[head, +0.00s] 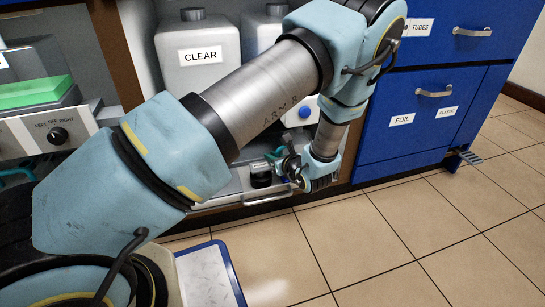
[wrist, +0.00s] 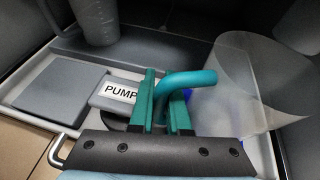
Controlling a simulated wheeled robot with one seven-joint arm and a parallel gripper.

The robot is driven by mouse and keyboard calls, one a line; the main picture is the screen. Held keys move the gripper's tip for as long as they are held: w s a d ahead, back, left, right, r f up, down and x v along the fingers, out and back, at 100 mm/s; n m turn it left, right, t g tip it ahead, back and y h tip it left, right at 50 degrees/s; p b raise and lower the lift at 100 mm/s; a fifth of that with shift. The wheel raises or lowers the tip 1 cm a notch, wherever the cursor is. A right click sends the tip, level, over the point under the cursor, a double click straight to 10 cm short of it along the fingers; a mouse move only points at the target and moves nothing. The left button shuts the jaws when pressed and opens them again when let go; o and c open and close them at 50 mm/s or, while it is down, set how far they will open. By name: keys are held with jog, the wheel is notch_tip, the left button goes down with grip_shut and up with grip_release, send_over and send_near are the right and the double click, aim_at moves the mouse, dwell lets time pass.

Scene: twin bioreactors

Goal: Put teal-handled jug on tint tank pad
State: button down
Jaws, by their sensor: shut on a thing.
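The teal handle (wrist: 193,80) of a clear, translucent jug (wrist: 225,105) shows in the wrist view. My gripper (wrist: 165,98) is shut on this handle, with a teal finger on either side of it. The jug body lies to the right of the fingers, over or on a pale tray. In the head view my gripper (head: 280,161) is low in front of the cabinet, and the jug is mostly hidden by my arm. No pad marked as the tint tank's can be read. A grey square plate (wrist: 62,85) lies left of a PUMP label (wrist: 120,91).
A white tank labelled CLEAR (head: 200,56) stands in the cabinet, with a second white tank (head: 262,30) beside it. Blue drawers (head: 420,105) close off the right side. A bar handle (head: 262,199) fronts the pale tray.

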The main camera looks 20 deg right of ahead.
jog(key=c, duration=0.9)
grip_release()
jog(key=shift+r, duration=0.2)
jog(key=p+v, duration=0.5)
jog(key=v, duration=0.7)
jog(key=shift+f, duration=0.15)
jog(key=w+a+r+n+g+y, duration=0.25)
jog(key=a+n, duration=0.25)
jog(key=a, duration=0.3)
jog(key=w+a+r+n+g+y, duration=0.1)
jog(key=a+r+n+g+y, duration=0.15)
jog(key=a+n+g, duration=0.35)
jog(key=w+a+r+n+g+y, duration=0.1)
jog(key=a+r+n, duration=0.3)
jog(key=a, duration=0.5)
jog(key=s+a+r+n+h, duration=0.1)
jog(key=a+r+n+h, duration=0.1)
jog(key=n, duration=0.4)
jog(key=s+a+r+n+g+h, duration=0.1)
jog(key=a+r+n+h, duration=0.1)
jog(key=a+r+n, duration=0.3)
jog(key=s+a+r+n+g+h, duration=0.1)
jog(key=a+r+n+h, duration=0.2)
jog(key=a+n, duration=0.3)
jog(key=shift+s+r+n, duration=0.3)
jog(key=shift+s+n, duration=0.05)
jog(key=shift+n, duration=0.55)
